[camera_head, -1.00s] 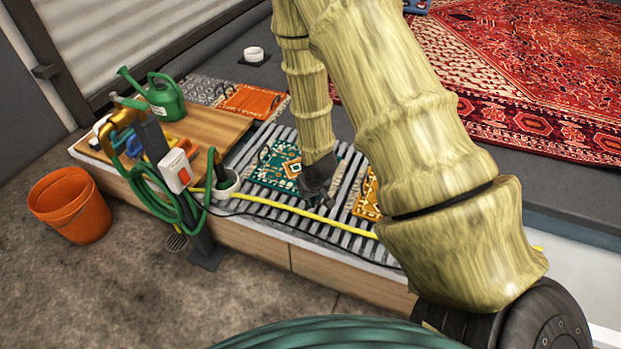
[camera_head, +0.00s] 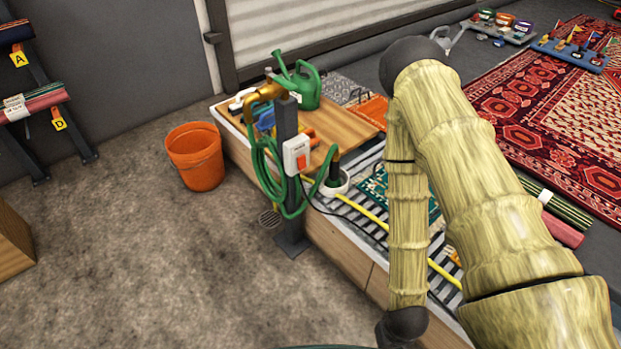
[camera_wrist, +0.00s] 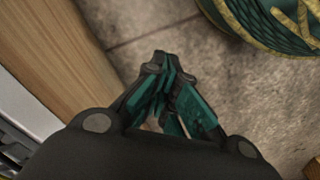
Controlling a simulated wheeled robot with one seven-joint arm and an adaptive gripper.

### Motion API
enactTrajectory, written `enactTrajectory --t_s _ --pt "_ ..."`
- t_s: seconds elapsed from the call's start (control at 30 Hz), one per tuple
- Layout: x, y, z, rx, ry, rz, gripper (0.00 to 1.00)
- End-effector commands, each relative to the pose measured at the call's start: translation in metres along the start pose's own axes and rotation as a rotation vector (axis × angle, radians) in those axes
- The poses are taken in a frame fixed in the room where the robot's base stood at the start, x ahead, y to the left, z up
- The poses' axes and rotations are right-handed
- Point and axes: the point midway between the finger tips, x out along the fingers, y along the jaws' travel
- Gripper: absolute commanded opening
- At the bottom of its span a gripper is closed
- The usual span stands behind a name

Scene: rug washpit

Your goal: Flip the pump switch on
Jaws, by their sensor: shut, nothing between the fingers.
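The pump switch is a white box (camera_head: 296,155) with an orange-red rocker (camera_head: 301,161), mounted on a grey post (camera_head: 287,200) left of centre in the head view. I cannot tell which way the rocker is tipped. A green hose (camera_head: 262,165) hangs in loops around the post, just beside and below the box. My gripper (camera_wrist: 160,62) shows in the wrist view, with its fingers together and nothing between them. It points at the bare concrete floor, beside a wooden panel, apart from the switch. The switch is not in the wrist view.
The wooden panel (camera_wrist: 62,45) is close on the left in the wrist view. An orange bucket (camera_head: 195,157) stands on the floor left of the post. The floor in front is clear.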

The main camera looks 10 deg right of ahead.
Motion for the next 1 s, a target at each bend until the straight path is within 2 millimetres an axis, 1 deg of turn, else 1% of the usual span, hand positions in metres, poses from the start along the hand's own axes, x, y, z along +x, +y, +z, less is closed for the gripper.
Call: enactTrajectory --t_s 0.03,0.2,0.4,0.5,0.67,1.0 --pt "0.014 -0.001 0.006 -0.003 -0.006 0.0 0.0" --pt "0.039 -0.004 0.016 -0.01 -0.015 0.0 0.0" --pt "0.069 -0.004 0.02 -0.014 -0.018 0.001 0.0" --pt "0.079 -0.004 0.02 -0.014 -0.018 0.001 0.0" --pt "0.084 -0.004 0.02 -0.014 -0.019 0.001 0.0" --pt "0.083 -0.004 0.02 -0.014 -0.019 0.001 0.0"
